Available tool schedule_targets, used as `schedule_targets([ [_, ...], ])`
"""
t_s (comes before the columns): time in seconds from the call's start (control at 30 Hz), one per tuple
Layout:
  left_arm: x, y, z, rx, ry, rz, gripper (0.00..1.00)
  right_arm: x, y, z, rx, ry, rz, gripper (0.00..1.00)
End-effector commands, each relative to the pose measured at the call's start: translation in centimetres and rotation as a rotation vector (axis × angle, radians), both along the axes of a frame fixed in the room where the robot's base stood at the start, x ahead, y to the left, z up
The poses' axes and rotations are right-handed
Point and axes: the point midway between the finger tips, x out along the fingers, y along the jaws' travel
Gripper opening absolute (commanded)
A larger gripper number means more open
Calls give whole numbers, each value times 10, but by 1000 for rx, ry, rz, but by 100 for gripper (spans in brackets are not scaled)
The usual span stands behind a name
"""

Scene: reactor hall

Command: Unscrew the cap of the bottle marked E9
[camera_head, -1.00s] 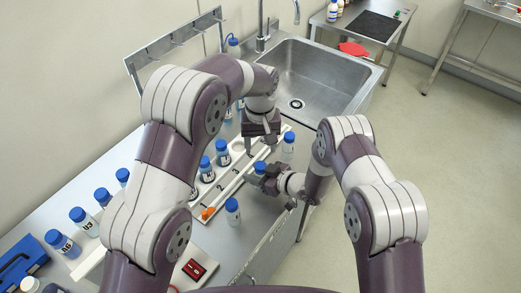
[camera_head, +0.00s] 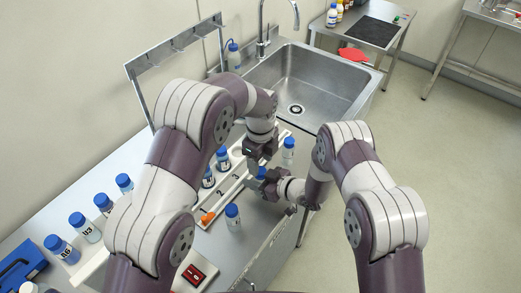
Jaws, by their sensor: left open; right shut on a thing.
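A bottle with a blue cap (camera_head: 261,173) is held in my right gripper (camera_head: 264,182), which is shut on it above the front edge of the bench. Its label is hidden, so I cannot read whether it is marked E9. My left gripper (camera_head: 256,163) is open and points down right at the blue cap. I cannot tell whether its fingers touch the cap.
A white rack (camera_head: 230,196) with numbered places runs beneath the grippers, with blue-capped bottles in it and an orange item (camera_head: 207,218) at its near end. Single bottles stand nearby (camera_head: 233,217) and (camera_head: 288,151). Several more line the left. A sink (camera_head: 315,80) lies behind.

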Motion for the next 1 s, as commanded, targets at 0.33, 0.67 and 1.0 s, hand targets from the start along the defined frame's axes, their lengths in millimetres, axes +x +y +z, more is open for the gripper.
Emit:
schedule_targets([
  [0.33, 0, 0, -33, -1, -1, 2, 57, 0, 0, 0, 0, 0, 0, 0],
  [0.67, 0, 0, -33, -1, -1, 3, 5, 0, 0, 0, 0, 0, 0, 0],
  [1.0, 0, 0, -33, 0, 0, 154, 0, 0, 0, 0, 0, 0, 0, 0],
])
